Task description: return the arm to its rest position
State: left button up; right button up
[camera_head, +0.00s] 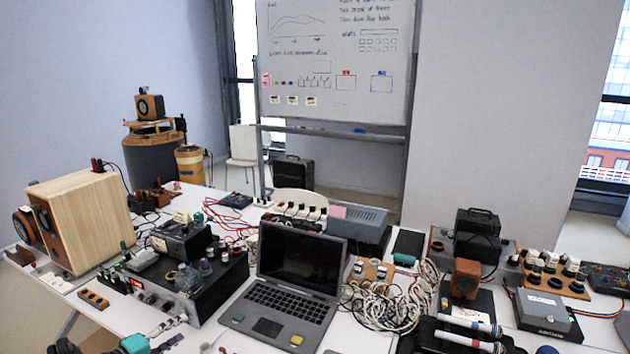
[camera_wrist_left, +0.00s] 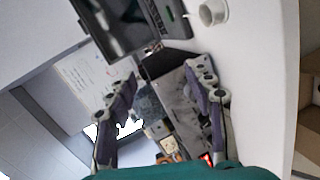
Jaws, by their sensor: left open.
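My left gripper (camera_head: 172,326) shows at the bottom left of the head view, low at the near edge of the white table, with a teal part behind its fingers. In the left wrist view, its two purple-grey fingers (camera_wrist_left: 162,78) stand wide apart, open, with nothing gripped between them. Past them are the tilted laptop (camera_wrist_left: 112,22) and dark equipment.
The table is crowded. A wooden speaker (camera_head: 84,222) stands left, a black amplifier box (camera_head: 222,290) beside the open laptop (camera_head: 292,276), and tangled white cables (camera_head: 385,305) to its right. A grey box (camera_head: 543,312) sits far right. A whiteboard (camera_head: 335,60) stands behind.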

pick_arm(q)
jog(key=s+d+r+m+g+y, duration=0.1)
jog(key=s+d+r+m+g, duration=0.1)
jog(key=s+d+r, duration=0.5)
jog(key=s+d+r+m+g+y, duration=0.1)
jog(key=s+d+m+g+y, duration=0.2)
jog(key=d, duration=0.9)
jog(key=s+d+m+y, duration=0.1)
jog(key=s+d+m, duration=0.1)
jog(key=s, duration=0.7)
jog(key=s+d+f+m+y, duration=0.1)
jog(key=s+d+m+y, duration=0.1)
jog(key=s, duration=0.8)
jog(key=shift+s+f+m+g, duration=0.2)
jog(key=shift+m+g, duration=0.2)
jog(key=shift+m, duration=0.2)
